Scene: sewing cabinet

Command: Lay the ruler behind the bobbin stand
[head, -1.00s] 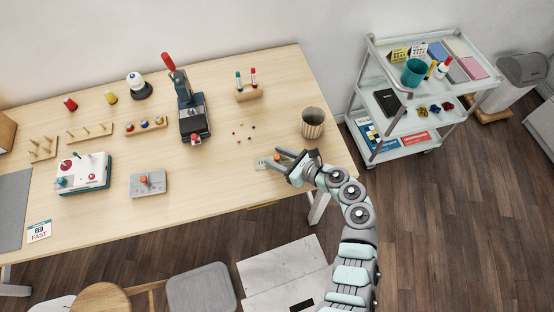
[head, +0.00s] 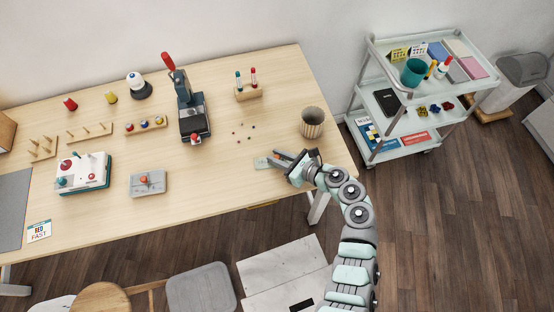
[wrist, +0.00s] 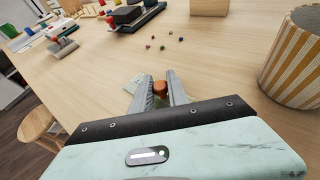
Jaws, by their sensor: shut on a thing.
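My gripper (wrist: 161,86) is shut on an orange-brown knob (wrist: 160,88) at the right front of the table. A thin pale green plate (wrist: 134,84), which looks like the ruler, lies by the fingers; most of it is hidden. In the head view the plate (head: 262,163) shows left of the fingertips, at or very near the table top. Which piece is the bobbin stand is unclear: a wooden block with teal and red upright pieces (head: 248,93) stands farther back, and a wooden strip with coloured pieces (head: 146,126) lies left of the machine.
A striped bin (head: 313,122) stands close behind and right of my gripper. Small beads (head: 240,134) lie scattered between the plate and the upright block. A dark press-like machine (head: 190,115) stands mid-table, and a grey button box (head: 147,183) at front. Table between box and plate is bare.

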